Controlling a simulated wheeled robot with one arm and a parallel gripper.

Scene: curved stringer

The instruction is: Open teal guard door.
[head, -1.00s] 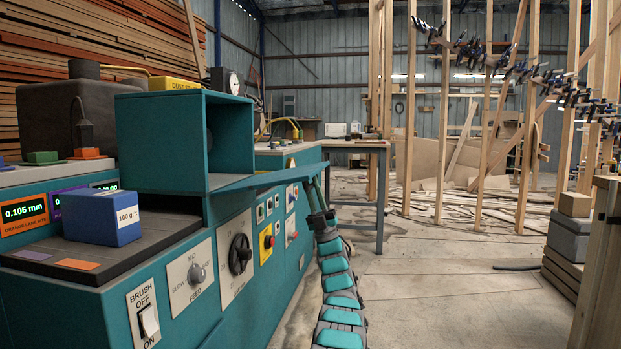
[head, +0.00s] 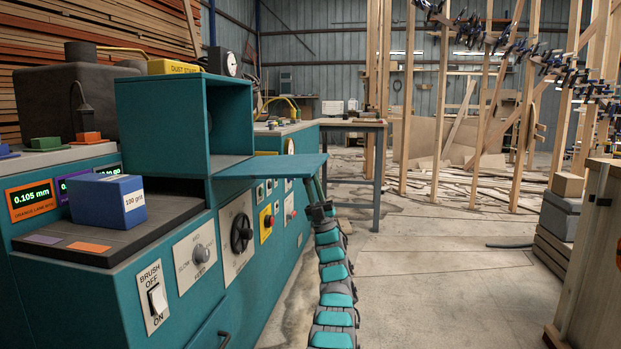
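The teal guard door (head: 268,166) is a flat teal panel at the lower edge of the teal box housing (head: 160,135). It sticks out to the right, roughly level, and the front of the box stands uncovered, showing its hollow inside (head: 229,120). My segmented teal and grey arm reaches up from the bottom of the head view. My gripper (head: 317,190) is at its far end, close to the outer right end of the door. The fingertips are small and partly hidden by the door. I cannot tell whether they touch it or are open.
The teal machine's front carries a brush switch (head: 157,299), a feed knob (head: 198,253) and a large black dial (head: 241,233). A blue 100 grit block (head: 107,200) sits on its dark top. A workbench (head: 352,124) stands behind.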

